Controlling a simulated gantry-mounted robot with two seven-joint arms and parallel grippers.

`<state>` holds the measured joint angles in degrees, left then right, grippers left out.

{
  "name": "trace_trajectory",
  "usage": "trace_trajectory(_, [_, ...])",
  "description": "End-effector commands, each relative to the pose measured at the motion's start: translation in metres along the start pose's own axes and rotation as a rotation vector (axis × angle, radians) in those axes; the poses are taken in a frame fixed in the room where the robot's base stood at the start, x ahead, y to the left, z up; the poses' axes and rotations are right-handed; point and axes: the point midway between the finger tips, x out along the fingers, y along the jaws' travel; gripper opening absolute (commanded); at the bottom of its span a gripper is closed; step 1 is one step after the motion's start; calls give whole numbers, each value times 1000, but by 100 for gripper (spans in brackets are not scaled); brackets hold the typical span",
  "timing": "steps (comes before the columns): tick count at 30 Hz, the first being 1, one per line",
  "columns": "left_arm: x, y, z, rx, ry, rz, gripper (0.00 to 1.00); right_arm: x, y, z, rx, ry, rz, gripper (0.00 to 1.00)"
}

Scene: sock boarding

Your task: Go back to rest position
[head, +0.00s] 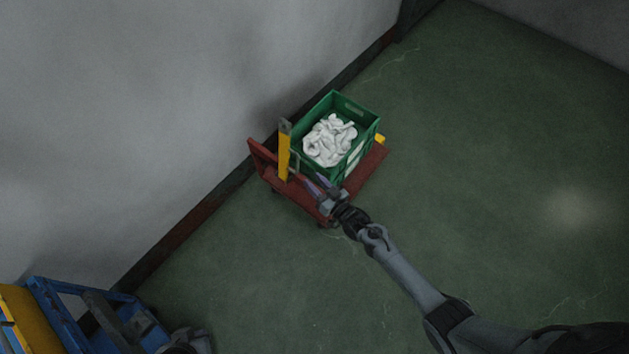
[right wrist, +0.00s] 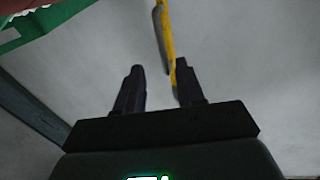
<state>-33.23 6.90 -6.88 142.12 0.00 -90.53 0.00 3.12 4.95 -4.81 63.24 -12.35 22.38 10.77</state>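My right arm reaches in from the lower right of the head view. Its gripper (head: 317,183) is at the near side of a red cart, close to the green crate (head: 362,110). In the right wrist view the two dark fingers of the right gripper (right wrist: 159,68) stand apart with nothing held between them. A yellow post shows beyond them.
The crate holds a heap of white socks (head: 328,140) and stands on the red cart (head: 366,172). A yellow post (head: 284,152) rises at the cart's wall side. Blue and yellow equipment (head: 75,310) is at lower left. The green floor (head: 480,150) to the right is clear.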

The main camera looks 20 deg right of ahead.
Motion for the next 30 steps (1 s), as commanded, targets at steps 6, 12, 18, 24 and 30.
trace_trajectory(6, [-2, -2, 0, 6, -1, -5, 0, -2, 0, 1, 1, -4, 1, 38])
trace_trajectory(12, [-20, -2, -6, 6, -2, -5, 0, -34, -6, 16, 16, -64, 11, 38])
trace_trajectory(18, [-64, -3, -20, 2, -2, -2, 0, -92, -34, -11, 23, -101, 7, 38])
trace_trajectory(24, [-105, -2, -34, -5, 2, 4, 0, -132, -64, -75, -21, -247, 39, 38])
trace_trajectory(30, [-136, -3, -44, -7, 2, 5, 0, -172, -87, -150, -78, -493, 108, 38])
